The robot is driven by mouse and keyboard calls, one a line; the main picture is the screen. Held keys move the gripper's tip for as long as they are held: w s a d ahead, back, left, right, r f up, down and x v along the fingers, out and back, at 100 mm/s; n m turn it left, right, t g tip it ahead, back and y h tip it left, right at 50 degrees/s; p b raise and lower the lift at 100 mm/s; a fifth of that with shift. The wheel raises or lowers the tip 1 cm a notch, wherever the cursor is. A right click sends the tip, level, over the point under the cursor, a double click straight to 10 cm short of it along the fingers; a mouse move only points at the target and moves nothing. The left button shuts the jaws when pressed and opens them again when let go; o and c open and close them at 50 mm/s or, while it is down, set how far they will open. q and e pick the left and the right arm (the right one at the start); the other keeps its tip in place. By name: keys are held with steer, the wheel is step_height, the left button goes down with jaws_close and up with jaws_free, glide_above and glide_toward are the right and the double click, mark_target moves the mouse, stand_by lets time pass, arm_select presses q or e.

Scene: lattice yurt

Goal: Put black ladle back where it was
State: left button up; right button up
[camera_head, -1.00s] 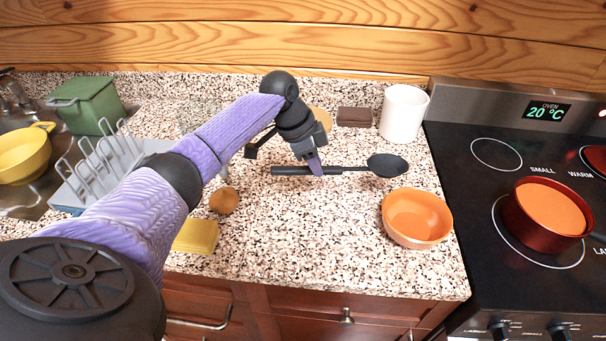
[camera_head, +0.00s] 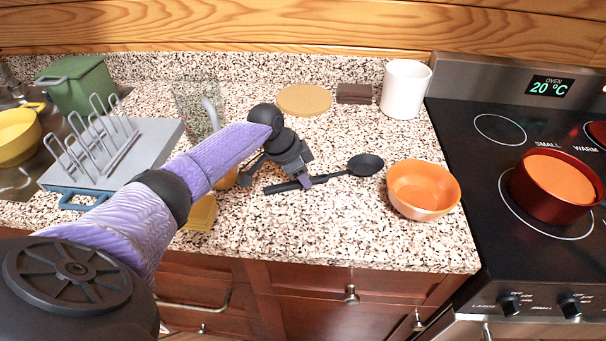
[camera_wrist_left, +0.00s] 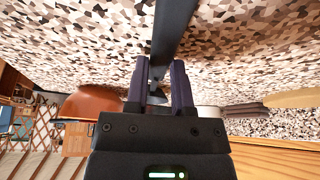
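The black ladle (camera_head: 337,174) is in the head view at the middle of the counter, its bowl to the right and its handle slanting down to the left. My left gripper (camera_head: 304,181) is shut on its handle, coming from above. In the left wrist view the dark handle (camera_wrist_left: 172,30) passes between the two purple fingers of the left gripper (camera_wrist_left: 160,75). Whether the ladle touches the counter or hangs just above it, I cannot tell. My right gripper is not in view.
An orange bowl (camera_head: 423,188) stands right of the ladle. Behind are a white canister (camera_head: 405,89), brown blocks (camera_head: 355,93), a round tan board (camera_head: 304,99) and a glass container (camera_head: 197,112). A dish rack (camera_head: 110,150) is left. A red pot (camera_head: 553,188) sits on the stove.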

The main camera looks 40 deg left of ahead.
arm_select(q)
steer(key=o, duration=0.4)
steer(key=p+v, duration=0.3)
steer(key=v, duration=0.9)
steer(key=shift+r+p, duration=0.15)
steer(key=shift+p, duration=0.25)
